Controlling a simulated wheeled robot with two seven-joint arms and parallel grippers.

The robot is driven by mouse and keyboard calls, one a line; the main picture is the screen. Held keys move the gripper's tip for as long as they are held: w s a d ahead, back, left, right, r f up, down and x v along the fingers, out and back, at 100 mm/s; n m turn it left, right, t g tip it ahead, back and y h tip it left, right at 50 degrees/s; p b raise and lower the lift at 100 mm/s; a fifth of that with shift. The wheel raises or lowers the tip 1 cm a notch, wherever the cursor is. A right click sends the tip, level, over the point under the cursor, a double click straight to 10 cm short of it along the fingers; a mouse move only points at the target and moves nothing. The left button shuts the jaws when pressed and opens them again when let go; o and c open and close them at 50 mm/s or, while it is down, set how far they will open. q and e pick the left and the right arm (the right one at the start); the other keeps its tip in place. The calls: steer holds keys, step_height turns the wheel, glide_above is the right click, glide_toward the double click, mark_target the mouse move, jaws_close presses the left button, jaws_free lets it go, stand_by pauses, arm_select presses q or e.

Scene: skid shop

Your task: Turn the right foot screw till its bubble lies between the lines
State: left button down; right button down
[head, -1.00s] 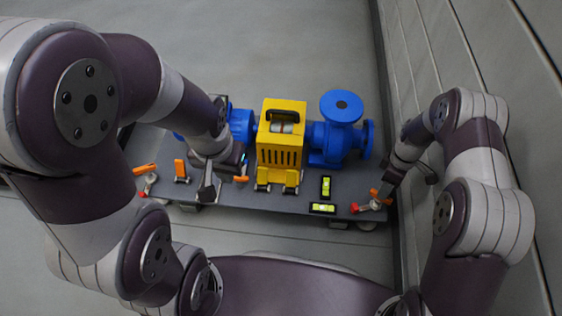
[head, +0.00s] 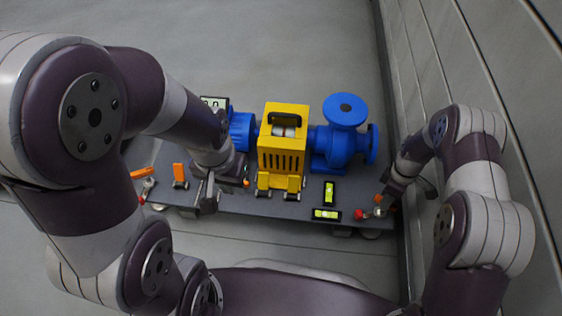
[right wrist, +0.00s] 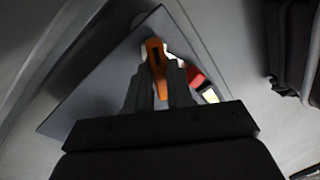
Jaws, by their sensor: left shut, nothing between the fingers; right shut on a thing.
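The right foot screw has an orange handle (head: 378,199) and a red part (head: 358,214) at the right end of the grey skid (head: 240,205). My right gripper (head: 384,196) is shut on the orange handle, which shows between its fingers in the right wrist view (right wrist: 156,58). Two yellow-green levels lie left of the screw: one lengthwise to the skid's front edge (head: 327,214), one crosswise behind it (head: 329,193). Their bubbles are too small to place against the lines. My left gripper (head: 205,205) is shut and empty over the left front of the skid.
A yellow guard (head: 283,150) stands mid-skid, with a blue pump (head: 345,140) at its right and a blue motor (head: 241,130) at its left. Orange handles (head: 179,174) stand at the skid's left. A wall (head: 450,60) runs close along the right side.

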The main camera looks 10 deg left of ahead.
steer(key=shift+r+m+p, duration=0.2)
steer(key=shift+m+p, duration=0.45)
steer(key=shift+m, duration=0.15)
steer(key=shift+f+m, duration=0.1)
steer(key=shift+m, duration=0.4)
steer(key=shift+f, duration=0.15)
steer(key=shift+r+m+p, duration=0.2)
steer(key=shift+m+p, duration=0.4)
steer(key=shift+m, duration=0.3)
steer(key=shift+f+m+t, duration=0.1)
steer(key=shift+m+t, duration=0.2)
steer(key=shift+m, duration=0.2)
steer(key=shift+w+f, duration=0.1)
steer(key=c, duration=0.9)
jaws_free()
